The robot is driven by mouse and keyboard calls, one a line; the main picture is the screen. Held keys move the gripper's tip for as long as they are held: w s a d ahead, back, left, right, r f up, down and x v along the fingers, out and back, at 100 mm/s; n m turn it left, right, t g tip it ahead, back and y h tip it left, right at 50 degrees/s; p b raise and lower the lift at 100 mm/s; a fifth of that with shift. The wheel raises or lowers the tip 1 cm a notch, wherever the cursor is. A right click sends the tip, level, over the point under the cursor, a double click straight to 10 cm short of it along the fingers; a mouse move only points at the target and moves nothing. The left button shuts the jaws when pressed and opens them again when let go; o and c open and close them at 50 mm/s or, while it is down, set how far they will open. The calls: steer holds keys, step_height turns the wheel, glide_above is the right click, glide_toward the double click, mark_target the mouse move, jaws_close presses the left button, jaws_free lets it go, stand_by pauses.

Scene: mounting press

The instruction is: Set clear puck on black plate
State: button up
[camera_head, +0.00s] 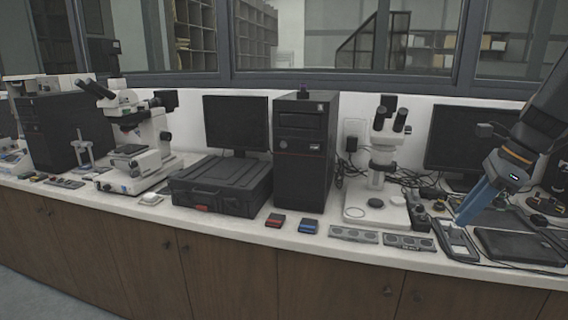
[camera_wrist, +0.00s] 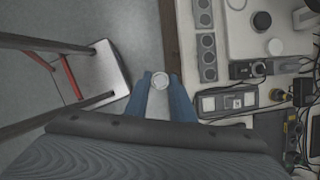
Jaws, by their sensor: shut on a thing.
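My gripper (camera_head: 461,222) has blue fingers and is at the right of the counter in the head view, over its front part. In the wrist view my gripper (camera_wrist: 160,82) is shut on a small round clear puck (camera_wrist: 161,80), held between the fingertips. The puck is too small to make out in the head view. A dark flat plate (camera_head: 129,150) shows on the stage of the left microscope, far to the left of my gripper. I cannot tell for sure that it is the black plate; nothing is seen lying on it.
A stereo microscope (camera_head: 380,165), a computer tower (camera_head: 305,150) and a black case (camera_head: 222,186) stand between my gripper and the left microscope (camera_head: 135,135). Red (camera_head: 275,220) and blue (camera_head: 308,226) boxes and grey strips (camera_head: 354,234) line the front edge.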

steer(key=w+a+f+n+g+h, duration=0.2)
steer(key=w+a+f+n+g, duration=0.15)
steer(key=a+f+n, duration=0.85)
steer(key=w+a+f+n+g+h, duration=0.2)
steer(key=a+f+n+g, duration=0.2)
steer(key=a+f+n, duration=0.75)
steer(key=s+d+x, duration=0.1)
steer(key=x, duration=0.9)
steer(key=shift+t, duration=0.35)
steer(key=shift+s+n, duration=0.2)
steer(key=shift+n, duration=0.05)
